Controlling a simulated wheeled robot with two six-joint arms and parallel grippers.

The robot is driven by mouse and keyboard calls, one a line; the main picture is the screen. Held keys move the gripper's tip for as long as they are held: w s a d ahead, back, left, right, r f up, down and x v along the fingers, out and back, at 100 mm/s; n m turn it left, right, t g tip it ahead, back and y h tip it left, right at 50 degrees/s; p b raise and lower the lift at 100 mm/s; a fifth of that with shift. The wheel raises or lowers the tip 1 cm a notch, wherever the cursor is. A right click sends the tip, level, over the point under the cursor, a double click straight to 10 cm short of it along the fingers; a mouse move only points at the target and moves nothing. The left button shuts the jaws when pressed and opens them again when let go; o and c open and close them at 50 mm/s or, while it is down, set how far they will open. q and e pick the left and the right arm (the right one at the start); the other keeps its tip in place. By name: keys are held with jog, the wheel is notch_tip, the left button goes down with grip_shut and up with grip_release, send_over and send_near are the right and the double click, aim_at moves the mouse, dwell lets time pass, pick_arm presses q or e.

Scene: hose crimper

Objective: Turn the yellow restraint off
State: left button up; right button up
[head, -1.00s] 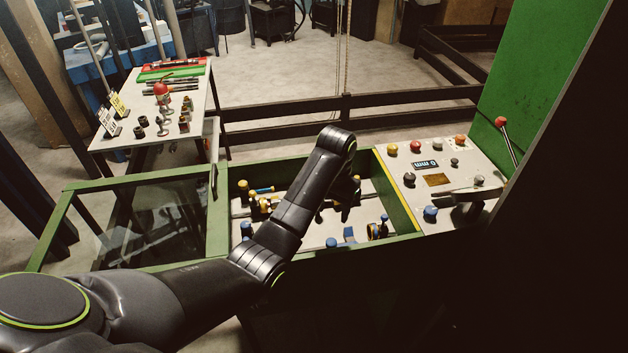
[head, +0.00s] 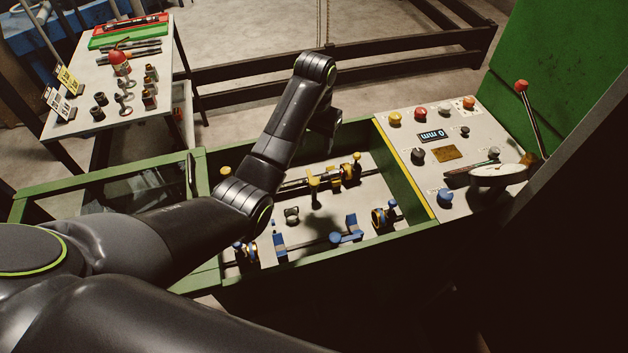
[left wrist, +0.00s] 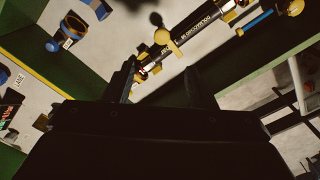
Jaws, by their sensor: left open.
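The green-framed box (head: 408,175) holds a pale plate with yellow-marked fittings at its back and blue-marked ones at its front. A yellow lever with a round knob (head: 313,184) stands near the middle; it also shows in the left wrist view (left wrist: 163,37), beside a black cylinder with lettering (left wrist: 188,30). Another yellow-topped post (head: 357,157) stands to its right. I cannot tell which yellow part is the restraint. My left gripper (head: 325,127) is above the box's back edge, open and empty, apart from the yellow lever. Its dark fingers point toward the lever in the left wrist view (left wrist: 165,75).
A control panel (head: 400,130) with buttons and a 0 mm display is right of the box. A red-knobbed lever (head: 522,86) rises beyond it. A parts table (head: 75,85) stands at the left; a dark rail (head: 420,62) runs behind.

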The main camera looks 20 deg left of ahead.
pick_arm(q)
notch_tip(320, 180, down, 5)
jog(key=b, duration=0.1)
jog(key=p, duration=0.1)
send_over(314, 181)
notch_tip(314, 181, down, 4)
jog(key=shift+f, duration=0.2)
notch_tip(314, 181, down, 5)
jog(key=shift+r, duration=0.1)
jog(key=shift+f, duration=0.5)
pick_arm(e)
jog(key=shift+w+a+f, duration=0.1)
jog(key=shift+w+a, duration=0.15)
jog(key=shift+w, duration=0.35)
jog(key=shift+w+a+f, duration=0.1)
jog(key=shift+w+a, duration=0.15)
jog(key=shift+w, duration=0.3)
pick_arm(q)
jog(key=shift+c, duration=0.5)
grip_shut()
pick_arm(e)
jog(key=shift+w, duration=0.25)
